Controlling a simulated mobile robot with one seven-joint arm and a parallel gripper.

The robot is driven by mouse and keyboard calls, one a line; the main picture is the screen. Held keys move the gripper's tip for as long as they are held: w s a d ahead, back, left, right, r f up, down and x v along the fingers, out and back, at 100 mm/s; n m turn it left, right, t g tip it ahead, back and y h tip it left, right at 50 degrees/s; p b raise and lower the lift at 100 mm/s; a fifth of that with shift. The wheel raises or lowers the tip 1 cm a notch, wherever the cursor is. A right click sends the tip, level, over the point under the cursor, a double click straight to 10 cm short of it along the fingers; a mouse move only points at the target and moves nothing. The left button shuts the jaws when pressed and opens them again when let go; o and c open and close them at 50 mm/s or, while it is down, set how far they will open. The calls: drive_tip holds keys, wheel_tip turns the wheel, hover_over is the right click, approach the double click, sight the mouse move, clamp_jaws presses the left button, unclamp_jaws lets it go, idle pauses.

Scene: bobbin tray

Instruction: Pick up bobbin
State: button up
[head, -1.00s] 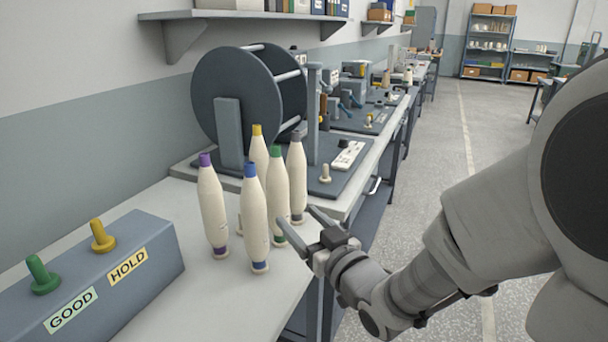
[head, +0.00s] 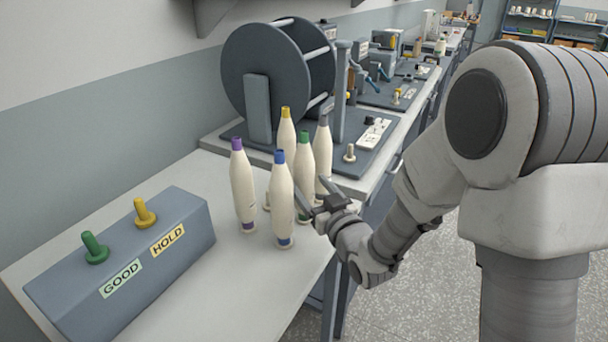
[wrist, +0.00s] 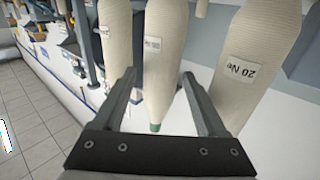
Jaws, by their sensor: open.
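Several cream bobbins stand upright in a cluster on the bench. Their tips are purple (head: 243,190), blue (head: 282,200), yellow (head: 286,130), green (head: 304,160) and grey (head: 323,150). My gripper (head: 314,193) is open at the right side of the cluster, beside the green- and grey-tipped bobbins. In the wrist view a green-tipped bobbin (wrist: 163,60) appears with its tip downward, lined up between my open fingers (wrist: 159,76). I cannot tell whether the fingers touch it. A bobbin labelled "20 Ne" (wrist: 255,55) is to its right, another bobbin (wrist: 115,35) to its left.
A grey block (head: 185,255) with green (head: 95,248) and yellow (head: 145,212) pegs, marked GOOD and HOLD, stands at the front left. A large dark reel (head: 265,80) stands behind the bobbins. The bench (head: 215,290) is clear in front of them.

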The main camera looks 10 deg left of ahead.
sight(308, 184)
drive_tip(key=shift+x, duration=1.8)
clamp_jaws()
drive_tip(key=shift+r, duration=0.1)
